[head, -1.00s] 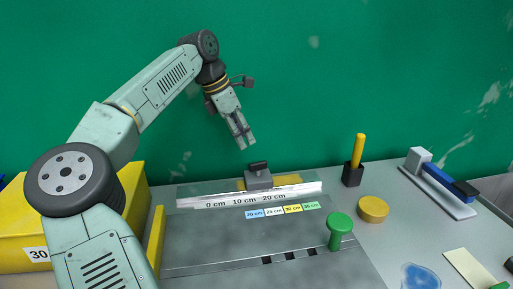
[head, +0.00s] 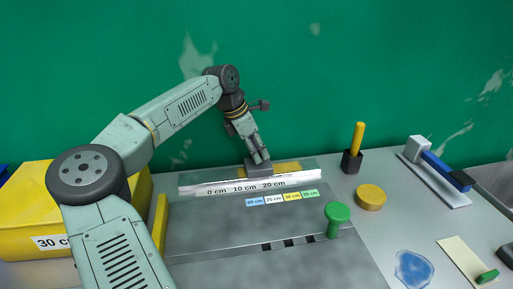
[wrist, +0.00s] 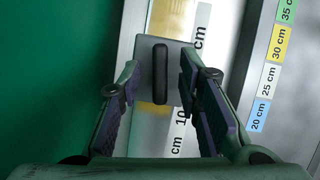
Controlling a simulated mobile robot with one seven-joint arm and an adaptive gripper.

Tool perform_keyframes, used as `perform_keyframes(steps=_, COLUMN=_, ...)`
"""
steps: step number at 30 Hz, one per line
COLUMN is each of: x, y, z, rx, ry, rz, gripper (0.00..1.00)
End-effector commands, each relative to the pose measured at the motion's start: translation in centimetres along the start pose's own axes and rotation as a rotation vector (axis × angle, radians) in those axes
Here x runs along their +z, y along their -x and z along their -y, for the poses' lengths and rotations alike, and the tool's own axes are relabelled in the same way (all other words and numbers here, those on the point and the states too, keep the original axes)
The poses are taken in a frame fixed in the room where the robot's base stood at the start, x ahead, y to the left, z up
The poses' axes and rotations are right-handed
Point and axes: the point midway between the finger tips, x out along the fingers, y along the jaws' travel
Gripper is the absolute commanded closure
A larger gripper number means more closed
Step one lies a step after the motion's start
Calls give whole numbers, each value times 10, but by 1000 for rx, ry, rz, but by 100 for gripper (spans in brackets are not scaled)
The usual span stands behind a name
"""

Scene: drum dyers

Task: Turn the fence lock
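The fence lock is a grey block (head: 258,170) with a dark, narrow handle (wrist: 161,75) on top. It sits on the yellow strip (head: 287,168) behind the white ruler (head: 230,188) marked in centimetres. My gripper (head: 257,157) points down at the lock from above. In the wrist view its fingers (wrist: 159,88) are open, one on each side of the handle, with gaps showing between the fingers and the handle. In the head view the gripper hides the handle. The handle lies lengthwise up the wrist picture.
A green knob (head: 337,213) stands on the grey plate, right of the coloured labels (head: 283,198). A yellow disc (head: 371,197), a dark holder with a yellow stick (head: 352,161) and a blue-handled tool (head: 444,172) lie right. A yellow box (head: 30,215) stands left. The green wall is close behind.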

Motion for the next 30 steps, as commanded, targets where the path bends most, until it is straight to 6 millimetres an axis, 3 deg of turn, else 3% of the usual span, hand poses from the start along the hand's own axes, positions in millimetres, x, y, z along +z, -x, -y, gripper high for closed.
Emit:
perform_keyframes(steps=5, x=0, y=0, z=0, rx=0, ry=0, rz=0, gripper=68)
perform_keyframes(steps=19, x=0, y=0, z=0, rx=0, ry=0, rz=0, gripper=100)
perform_keyframes(steps=30, x=0, y=0, z=0, rx=2, ry=3, rz=0, gripper=100)
